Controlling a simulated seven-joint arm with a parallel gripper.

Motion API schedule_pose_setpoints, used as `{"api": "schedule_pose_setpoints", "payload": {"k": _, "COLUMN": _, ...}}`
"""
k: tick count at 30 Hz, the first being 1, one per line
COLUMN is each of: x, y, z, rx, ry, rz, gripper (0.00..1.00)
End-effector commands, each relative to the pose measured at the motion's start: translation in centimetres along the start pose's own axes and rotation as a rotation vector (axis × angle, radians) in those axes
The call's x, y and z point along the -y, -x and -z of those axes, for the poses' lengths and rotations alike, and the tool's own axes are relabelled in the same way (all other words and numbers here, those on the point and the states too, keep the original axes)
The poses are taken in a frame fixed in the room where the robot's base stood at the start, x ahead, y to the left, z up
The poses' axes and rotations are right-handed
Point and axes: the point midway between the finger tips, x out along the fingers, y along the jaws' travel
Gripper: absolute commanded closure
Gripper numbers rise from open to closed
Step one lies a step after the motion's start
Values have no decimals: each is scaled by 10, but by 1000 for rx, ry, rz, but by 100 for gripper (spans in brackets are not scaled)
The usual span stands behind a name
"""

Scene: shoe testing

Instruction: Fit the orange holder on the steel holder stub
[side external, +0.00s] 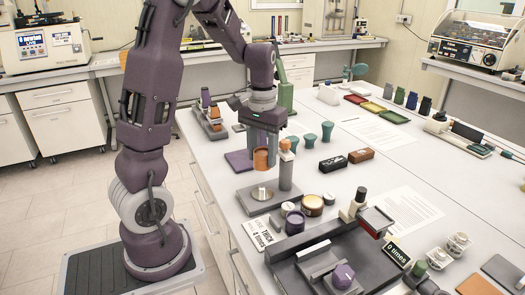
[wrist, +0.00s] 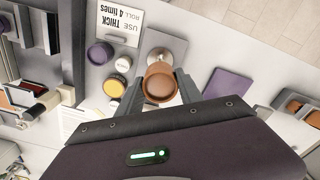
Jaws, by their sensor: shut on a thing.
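The orange holder (side external: 261,160) is a small round cup. My gripper (side external: 263,146) is shut on it and holds it upright in the air. In the wrist view my gripper (wrist: 160,92) has one finger on each side of the orange holder (wrist: 160,84). The steel holder stub (side external: 262,193) is a short bright peg on a grey base plate (side external: 244,205). In the side view the holder hangs above the stub with a clear gap. In the wrist view the stub (wrist: 159,55) shows partly beyond the holder's edge, which hides the rest.
A grey post (side external: 285,173) with an orange top stands close right of the stub. A purple cup (side external: 294,222) and a yellow-rimmed tin (side external: 313,205) stand nearby, by a sign (side external: 260,232). A dark machine (side external: 325,262) fills the front. A purple plate (side external: 239,160) lies behind.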

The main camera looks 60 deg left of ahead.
Motion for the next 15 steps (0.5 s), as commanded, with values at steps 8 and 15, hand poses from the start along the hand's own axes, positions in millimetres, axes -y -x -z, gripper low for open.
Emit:
{"api": "schedule_pose_setpoints", "payload": {"k": 8, "x": 0, "y": -31, "z": -1, "rx": 3, "ry": 2, "rz": 0, "gripper": 100}}
{"api": "schedule_pose_setpoints", "payload": {"k": 15, "x": 0, "y": -52, "z": 0, "rx": 2, "ry": 2, "rz": 0, "gripper": 100}}
